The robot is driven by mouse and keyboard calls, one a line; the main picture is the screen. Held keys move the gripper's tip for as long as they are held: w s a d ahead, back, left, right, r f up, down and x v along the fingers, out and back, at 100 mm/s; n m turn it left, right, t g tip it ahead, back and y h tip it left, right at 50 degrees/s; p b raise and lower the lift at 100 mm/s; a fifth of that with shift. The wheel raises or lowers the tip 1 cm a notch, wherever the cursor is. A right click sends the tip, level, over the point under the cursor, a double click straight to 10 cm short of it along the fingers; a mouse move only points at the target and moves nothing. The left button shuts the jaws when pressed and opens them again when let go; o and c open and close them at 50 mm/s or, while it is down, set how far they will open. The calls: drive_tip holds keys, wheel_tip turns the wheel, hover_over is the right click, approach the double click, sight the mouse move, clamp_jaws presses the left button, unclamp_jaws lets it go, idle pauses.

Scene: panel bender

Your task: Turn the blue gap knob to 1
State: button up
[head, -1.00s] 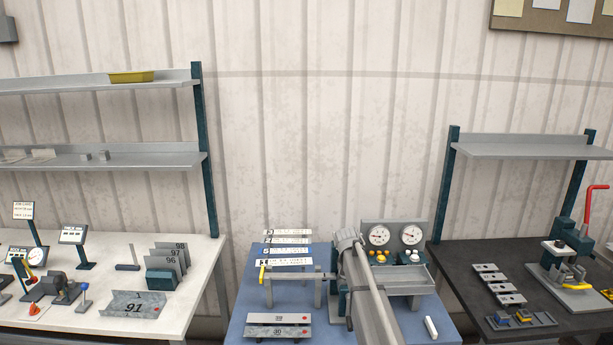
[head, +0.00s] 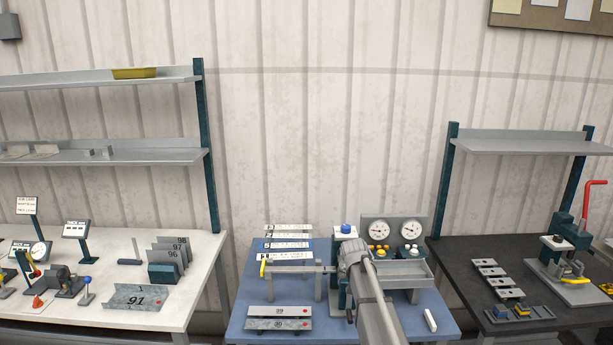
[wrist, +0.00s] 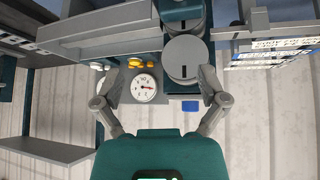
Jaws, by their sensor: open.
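The blue gap knob (head: 347,229) sits on a white plate on top of the panel bender (head: 394,268), left of the two gauges. My gripper (head: 351,250) is in front of and just below the knob in the head view, apart from it as far as I can see. In the wrist view, which is upside down, my gripper (wrist: 158,74) is open with its fingers spread and nothing held. A small blue patch (wrist: 192,105), likely the knob, shows near the right finger. The knob's setting cannot be read.
A round gauge (wrist: 145,87) and a grey slotted cylinder (wrist: 185,58) lie ahead between the fingers in the wrist view. Yellow and white knobs (head: 380,251) sit below the gauges. Numbered strips (head: 287,245) lie left on the blue table (head: 240,312).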

drive_tip(key=s+f+n+g+y+b, duration=0.1)
drive_tip(key=s+f+g+b, duration=0.1)
drive_tip(key=s, duration=1.6)
drive_tip(key=s+f+n+g+y+b, duration=0.1)
drive_tip(key=s+f+g+b, duration=0.2)
drive_tip(key=s, duration=1.5)
wheel_tip(320, 180, down, 4)
drive_tip(key=shift+s+a+n+g, duration=0.2)
drive_tip(key=shift+n+g, duration=0.1)
drive_tip(key=shift+g, duration=0.6)
